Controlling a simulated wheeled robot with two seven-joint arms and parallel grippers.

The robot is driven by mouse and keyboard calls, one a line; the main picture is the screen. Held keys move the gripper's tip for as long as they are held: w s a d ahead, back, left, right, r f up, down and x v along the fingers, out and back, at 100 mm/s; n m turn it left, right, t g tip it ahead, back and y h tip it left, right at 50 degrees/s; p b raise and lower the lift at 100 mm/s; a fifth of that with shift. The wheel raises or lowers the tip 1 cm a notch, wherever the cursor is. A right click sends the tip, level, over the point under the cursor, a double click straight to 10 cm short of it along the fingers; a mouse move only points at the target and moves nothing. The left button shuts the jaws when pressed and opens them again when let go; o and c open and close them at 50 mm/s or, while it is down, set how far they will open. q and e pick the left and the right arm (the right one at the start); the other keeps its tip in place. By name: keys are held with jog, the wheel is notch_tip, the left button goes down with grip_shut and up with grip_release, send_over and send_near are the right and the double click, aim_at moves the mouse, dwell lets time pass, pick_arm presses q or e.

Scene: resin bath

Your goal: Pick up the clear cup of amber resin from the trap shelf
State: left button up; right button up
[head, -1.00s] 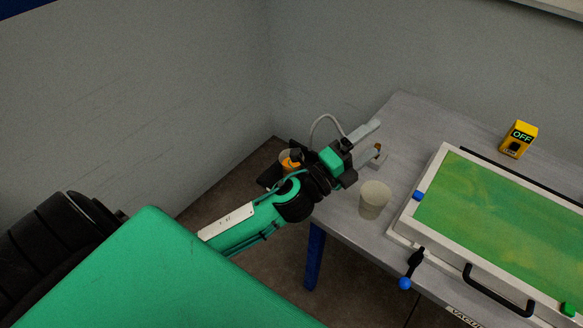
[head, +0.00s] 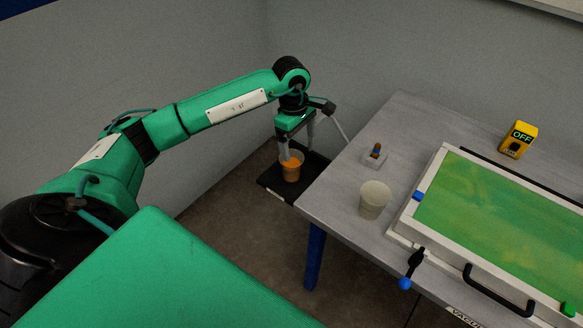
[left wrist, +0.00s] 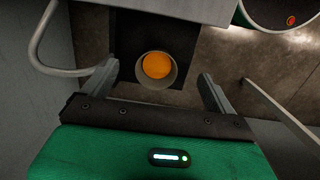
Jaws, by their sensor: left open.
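The clear cup of amber resin (head: 293,174) stands upright on the black trap shelf (head: 271,181) off the table's left end. My left gripper (head: 298,150) is above it, pointing down, with its fingers open. One finger overlaps the cup's rim in the head view; I cannot tell if they touch. In the left wrist view the cup (left wrist: 143,79) shows from above with an orange surface, between the two finger lines of the open gripper (left wrist: 159,72). The dark shelf (left wrist: 128,35) lies under it. My right gripper is not in view.
The grey table (head: 335,200) stands right of the shelf. A pale empty-looking cup (head: 374,202) and a small block (head: 375,158) are on it. A framed green bath (head: 490,215) and a yellow OFF box (head: 518,139) are further right. A grey hose (head: 338,128) runs behind my gripper.

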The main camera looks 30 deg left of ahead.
pick_arm(q)
jog(key=shift+y, duration=0.7)
jog(key=a+f, duration=0.1)
jog(key=f, duration=0.1)
jog(key=a+f, duration=0.1)
jog(key=f, duration=0.2)
jog(key=a+f+p, duration=0.1)
jog(key=f, duration=0.1)
jog(key=shift+f, duration=0.25)
jog(key=shift+d+f, duration=0.1)
jog(key=shift+f, duration=0.45)
jog(key=f, duration=0.3)
jog(key=f+p, duration=0.1)
jog(key=shift+w+d+f, duration=0.1)
jog(key=shift+w+f, duration=0.1)
jog(key=shift+w, duration=0.1)
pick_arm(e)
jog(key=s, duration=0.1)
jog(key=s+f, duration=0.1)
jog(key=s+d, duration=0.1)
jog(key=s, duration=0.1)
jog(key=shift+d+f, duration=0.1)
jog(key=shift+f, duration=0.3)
pick_arm(q)
jog(key=shift+c, duration=0.2)
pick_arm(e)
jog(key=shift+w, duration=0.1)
pick_arm(q)
jog(key=c, duration=1)
